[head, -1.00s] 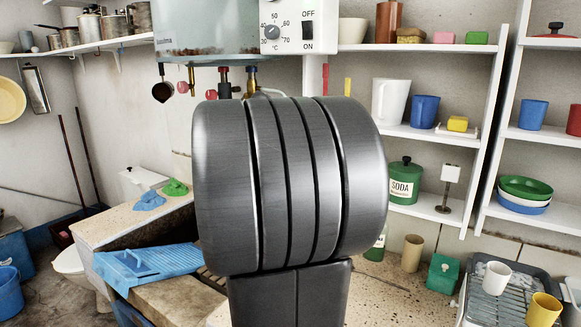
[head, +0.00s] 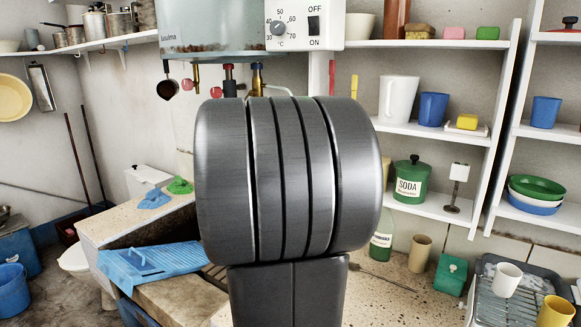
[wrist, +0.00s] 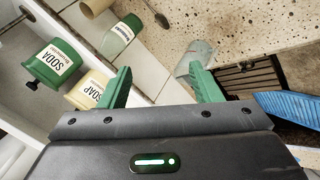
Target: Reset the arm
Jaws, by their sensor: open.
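My gripper (wrist: 162,88) shows in the wrist view with its two green fingers spread apart. Nothing is held between them. A clear glass-like item (wrist: 195,60) lies in view beyond the right finger, apart from or behind it; I cannot tell whether they touch. In the head view my arm's large grey joint fills the middle and hides my gripper and part of the counter.
A dish rack (head: 485,300) with cups stands right. A blue washboard (head: 150,264) lies left. Shelves hold a SODA tin (head: 411,180).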

